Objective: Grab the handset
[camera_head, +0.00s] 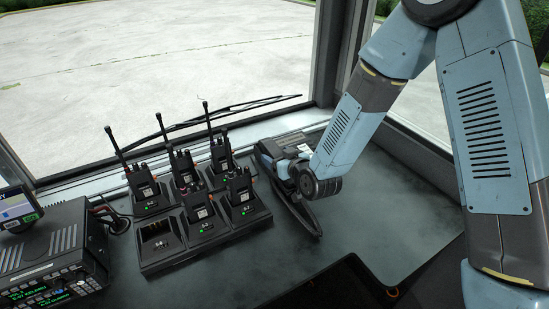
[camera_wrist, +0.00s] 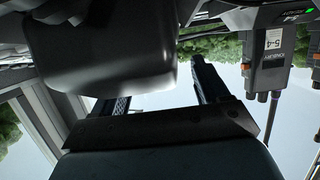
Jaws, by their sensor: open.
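Several black handheld radios with antennas stand upright in a charger (camera_head: 185,262). The front right radio (camera_head: 240,187) is labelled like its neighbours. My gripper (camera_wrist: 162,88) is open; in the wrist view its two fingers stand apart. In the head view my wrist end is right of the charger, low over the counter. A dark rounded block (camera_wrist: 100,55), possibly a handset, covers part of the left finger in the wrist view; whether it lies between the fingers I cannot tell. In the head view a black curved piece (camera_head: 303,214) shows below my wrist. A radio marked 5-4 (camera_wrist: 262,62) appears upside down at right.
The charger's front left slot (camera_head: 160,241) is empty. A radio console (camera_head: 55,255) with green displays stands at left. The windscreen and its frame (camera_head: 321,50) rise behind. The counter (camera_head: 375,205) is clear at right, with a dark recess at the front.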

